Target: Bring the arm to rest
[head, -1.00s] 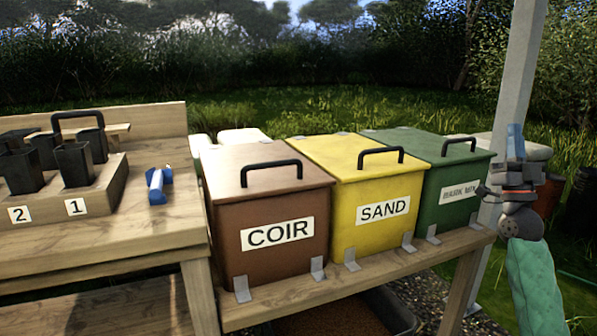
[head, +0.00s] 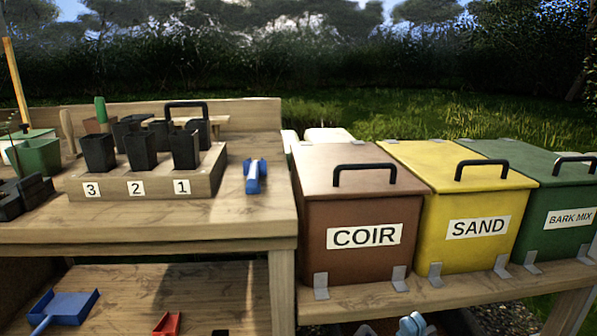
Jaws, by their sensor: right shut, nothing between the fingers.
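My right gripper (head: 411,325) shows only at the bottom edge, below and in front of the shelf that carries the bins. Its blue-grey fingertips are shut with nothing between them. The rest of the right arm is out of the picture. My left gripper is not in view.
Lidded bins marked COIR (head: 362,205), SAND (head: 465,200) and BARK MIX (head: 560,215) stand right of the wooden bench (head: 150,228). A numbered block (head: 150,180) on the bench holds black pots. A blue-and-white tool (head: 254,177) lies beside it. A blue scoop (head: 65,306) lies on the lower shelf.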

